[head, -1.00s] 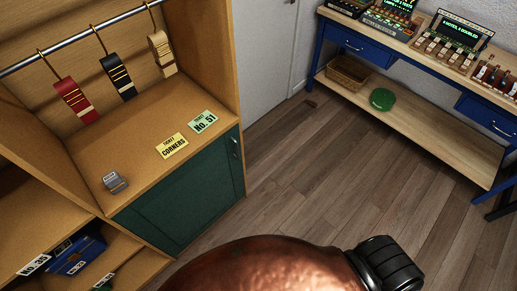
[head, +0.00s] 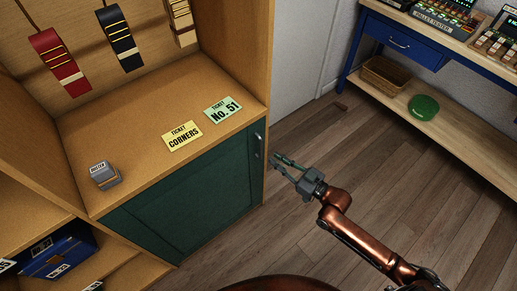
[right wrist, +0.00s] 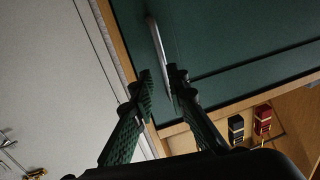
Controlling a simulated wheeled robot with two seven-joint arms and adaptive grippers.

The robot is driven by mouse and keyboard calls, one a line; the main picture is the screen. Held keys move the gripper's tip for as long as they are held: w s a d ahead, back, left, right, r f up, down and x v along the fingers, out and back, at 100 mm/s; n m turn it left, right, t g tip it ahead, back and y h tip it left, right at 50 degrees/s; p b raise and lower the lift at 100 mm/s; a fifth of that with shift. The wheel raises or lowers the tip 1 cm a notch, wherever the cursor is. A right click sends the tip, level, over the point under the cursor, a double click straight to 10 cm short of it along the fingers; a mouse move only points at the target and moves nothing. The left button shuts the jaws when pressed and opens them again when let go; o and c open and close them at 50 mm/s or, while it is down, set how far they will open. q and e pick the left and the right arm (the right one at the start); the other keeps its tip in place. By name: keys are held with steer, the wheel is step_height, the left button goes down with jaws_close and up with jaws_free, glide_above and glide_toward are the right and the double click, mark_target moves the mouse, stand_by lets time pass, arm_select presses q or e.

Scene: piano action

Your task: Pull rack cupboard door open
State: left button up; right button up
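The rack cupboard door (head: 185,205) is a dark green panel under the wooden rack shelf, and it is shut. Its upright metal handle (head: 257,145) is at the door's right edge. In the right wrist view the handle (right wrist: 157,48) shows just beyond my fingertips. My right gripper (head: 280,162) is open and empty, just right of the handle in the head view. In the right wrist view its two green-padded fingers (right wrist: 158,80) stand apart, with the handle's end near the gap; I cannot tell whether they touch it. My left gripper is not in view.
Tickets (head: 222,109) and a small grey block (head: 104,175) lie on the shelf above the door. Striped tags (head: 60,62) hang over it. A blue workbench (head: 405,45) stands at the back right. The wooden floor (head: 350,140) between is clear.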

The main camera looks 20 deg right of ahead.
mark_target(261, 157)
steer(key=x, duration=0.2)
steer(key=b+x, duration=0.1)
steer(key=x, duration=0.2)
steer(key=r+b+x, duration=0.1)
steer(key=x, duration=0.1)
steer(key=shift+w+a+f, duration=0.1)
steer(key=shift+w+a, duration=0.15)
steer(key=shift+a, duration=0.15)
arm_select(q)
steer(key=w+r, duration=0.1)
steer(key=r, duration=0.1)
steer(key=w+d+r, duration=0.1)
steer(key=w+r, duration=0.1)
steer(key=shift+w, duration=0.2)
arm_select(e)
steer(key=shift+c, duration=0.6)
jaws_close()
steer(key=shift+s, duration=0.15)
